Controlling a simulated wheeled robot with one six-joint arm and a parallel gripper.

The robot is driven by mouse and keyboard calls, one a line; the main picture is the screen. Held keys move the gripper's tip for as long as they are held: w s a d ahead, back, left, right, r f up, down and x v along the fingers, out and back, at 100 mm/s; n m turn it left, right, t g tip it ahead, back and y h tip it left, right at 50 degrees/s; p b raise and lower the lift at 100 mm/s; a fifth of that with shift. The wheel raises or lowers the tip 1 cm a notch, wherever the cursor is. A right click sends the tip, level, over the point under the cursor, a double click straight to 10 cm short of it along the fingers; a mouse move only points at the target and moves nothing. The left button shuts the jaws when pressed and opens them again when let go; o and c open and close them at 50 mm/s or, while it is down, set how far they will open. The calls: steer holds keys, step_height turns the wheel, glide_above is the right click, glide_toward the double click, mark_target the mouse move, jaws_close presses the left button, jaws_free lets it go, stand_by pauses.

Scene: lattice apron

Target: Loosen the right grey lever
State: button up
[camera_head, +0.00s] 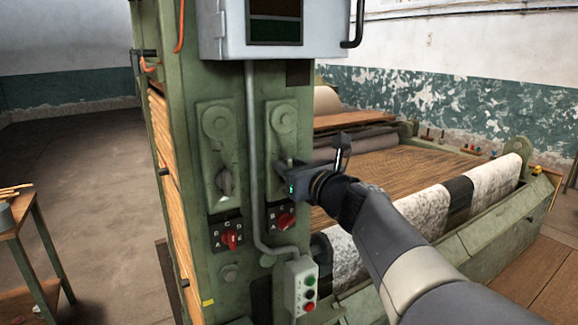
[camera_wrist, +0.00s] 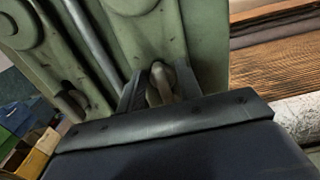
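The right grey lever (camera_wrist: 161,84) is on the right plate of the green machine column. In the wrist view it sits between my gripper's two fingers. My gripper (camera_wrist: 160,88) has its fingers apart, one on each side of the lever; whether either finger touches it is hard to tell. In the head view my gripper (camera_head: 284,176) is at the right plate (camera_head: 282,122) and hides most of that lever. The left grey lever (camera_head: 225,183) hangs down on the left plate (camera_head: 217,125); it also shows in the wrist view (camera_wrist: 71,102).
Red rotary knobs (camera_head: 231,239) sit below the plates. A grey conduit (camera_head: 252,150) runs between the plates to a push-button box (camera_head: 301,286). A grey cabinet (camera_head: 270,30) is above. The loom bed (camera_head: 400,168) is to the right, a wooden table (camera_head: 30,230) at left.

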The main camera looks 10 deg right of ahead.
steer(key=c, duration=0.6)
steer(key=shift+f+n+b, duration=0.1)
steer(key=shift+n+b, duration=0.2)
steer(key=shift+b, duration=0.15)
steer(key=shift+s+a+f+n+b, duration=0.1)
steer(key=shift+a+n+b, duration=0.1)
steer(key=shift+n+b, duration=1.6)
steer(key=shift+s+a+f+n+b, duration=0.1)
steer(key=shift+a+f+n+b, duration=0.1)
steer(key=shift+n+b, duration=1.6)
steer(key=shift+a+f+n+b, duration=0.1)
steer(key=shift+a+n+b, duration=0.1)
steer(key=shift+n+b, duration=1.6)
steer(key=shift+r+n+p, duration=0.1)
steer(key=shift+n+p, duration=0.2)
steer(key=shift+n, duration=0.2)
